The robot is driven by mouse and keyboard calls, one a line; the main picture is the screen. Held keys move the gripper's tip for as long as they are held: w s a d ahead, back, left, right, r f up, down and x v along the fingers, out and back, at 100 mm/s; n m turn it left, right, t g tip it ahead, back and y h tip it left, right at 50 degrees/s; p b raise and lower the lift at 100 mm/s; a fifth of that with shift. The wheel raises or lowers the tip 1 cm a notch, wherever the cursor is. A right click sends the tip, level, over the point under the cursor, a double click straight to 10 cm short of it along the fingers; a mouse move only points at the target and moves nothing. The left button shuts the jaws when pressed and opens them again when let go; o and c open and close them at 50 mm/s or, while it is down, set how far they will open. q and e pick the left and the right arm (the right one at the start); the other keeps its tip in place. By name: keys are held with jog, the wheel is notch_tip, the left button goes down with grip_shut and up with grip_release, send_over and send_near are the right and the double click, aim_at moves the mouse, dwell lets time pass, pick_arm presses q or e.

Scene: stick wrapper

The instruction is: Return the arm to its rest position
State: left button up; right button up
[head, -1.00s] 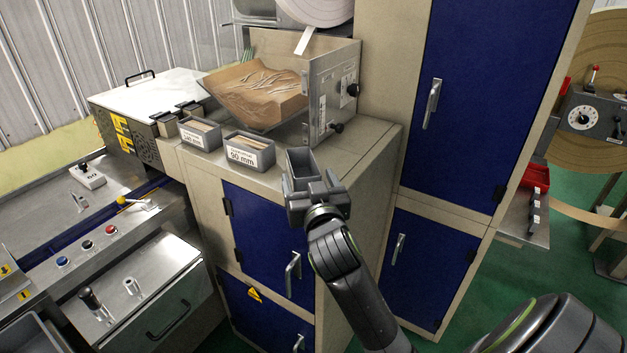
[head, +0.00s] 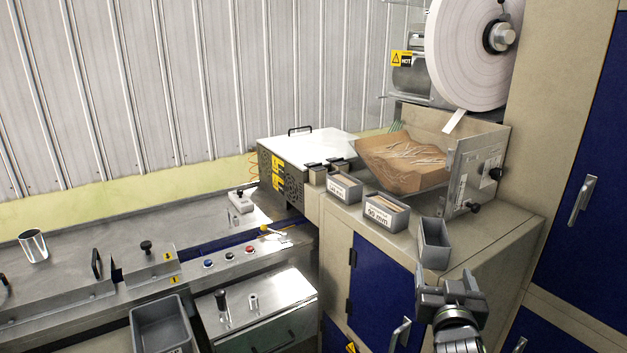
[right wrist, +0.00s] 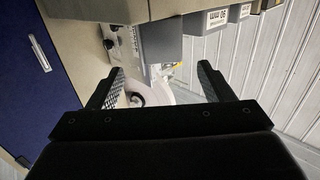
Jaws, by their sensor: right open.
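My right gripper (head: 448,285) is open and empty at the lower right of the head view. It is just in front of a small grey bin (head: 433,250) at the cabinet's front edge, with a small gap between them in the picture. The bin has no visible contents. In the right wrist view the two fingers of my right gripper (right wrist: 160,75) stand wide apart, with a grey bin (right wrist: 160,45) beyond them and nothing gripped. My left gripper is not in view.
The beige cabinet top (head: 490,240) also holds a bin labelled 90 mm (head: 386,214), another labelled bin (head: 344,188) and a hopper of sticks (head: 405,160). A paper roll (head: 465,55) hangs above. Blue cabinet doors stand to the right of the gripper.

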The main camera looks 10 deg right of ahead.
jog(key=s+d+f+n+g+y, duration=0.15)
jog(key=s+f+g, duration=0.45)
jog(key=s+f, duration=0.85)
jog(key=s+a+f+n+g+y, duration=0.1)
jog(key=s+f+g, duration=0.2)
jog(key=s+f, duration=0.35)
jog(key=s+a+f+n+g+y, duration=0.1)
jog(key=s+a+f+g+y, duration=0.2)
jog(key=s, duration=0.7)
notch_tip(320, 180, down, 28)
jog(key=s+d+f+g+b, duration=0.1)
jog(key=d+g+b, duration=0.1)
jog(key=d, duration=0.1)
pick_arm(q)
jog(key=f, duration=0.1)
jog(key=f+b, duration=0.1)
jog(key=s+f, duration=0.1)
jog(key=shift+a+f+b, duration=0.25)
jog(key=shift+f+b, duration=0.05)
pick_arm(e)
jog(key=s+a+f+g, duration=0.1)
jog(key=s+f, duration=1.3)
jog(key=f, duration=0.1)
jog(key=shift+s+a+f, duration=0.2)
jog(key=shift+s, duration=0.2)
